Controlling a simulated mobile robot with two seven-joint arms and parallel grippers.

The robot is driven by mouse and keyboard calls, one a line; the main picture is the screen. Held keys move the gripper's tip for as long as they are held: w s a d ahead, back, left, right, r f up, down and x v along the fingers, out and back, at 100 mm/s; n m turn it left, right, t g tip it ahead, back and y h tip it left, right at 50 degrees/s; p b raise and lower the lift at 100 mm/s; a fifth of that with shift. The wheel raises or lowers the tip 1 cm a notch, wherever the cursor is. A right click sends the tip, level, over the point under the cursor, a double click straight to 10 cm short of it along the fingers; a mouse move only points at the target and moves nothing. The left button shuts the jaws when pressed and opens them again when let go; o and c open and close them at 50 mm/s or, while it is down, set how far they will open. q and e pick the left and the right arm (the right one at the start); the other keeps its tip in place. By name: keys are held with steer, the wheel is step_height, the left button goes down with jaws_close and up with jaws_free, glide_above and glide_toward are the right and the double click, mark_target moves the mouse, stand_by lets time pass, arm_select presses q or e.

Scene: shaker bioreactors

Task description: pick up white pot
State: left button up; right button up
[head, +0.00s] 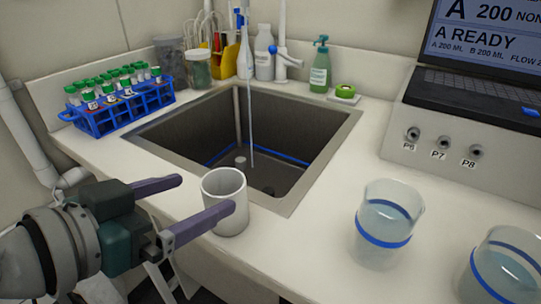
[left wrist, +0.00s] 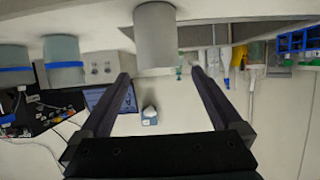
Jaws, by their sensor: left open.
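The white pot (head: 224,187) is an empty-looking upright cylinder on the white counter, at the sink's near left corner. My left gripper (head: 206,194) comes in from the left with its two purple fingers apart and nothing held. In the head view the nearer finger overlaps the front of the pot, and the farther finger ends just left of it. In the left wrist view the pot (left wrist: 155,35) shows upside down, just beyond and between the open fingertips (left wrist: 161,75). I cannot tell whether a finger touches it. My right gripper is not in view.
A sink (head: 250,140) with running water lies behind the pot. A blue tube rack (head: 122,110) stands at the back left. Two beakers of water (head: 385,222) stand to the right, before a grey panel (head: 435,140) with a laptop. Bottles line the back wall.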

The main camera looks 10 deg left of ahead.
mark_target(236, 178)
arm_select(q)
steer(key=shift+x, duration=3.2)
steer(key=shift+d+r, duration=0.15)
steer(key=c, duration=1.3)
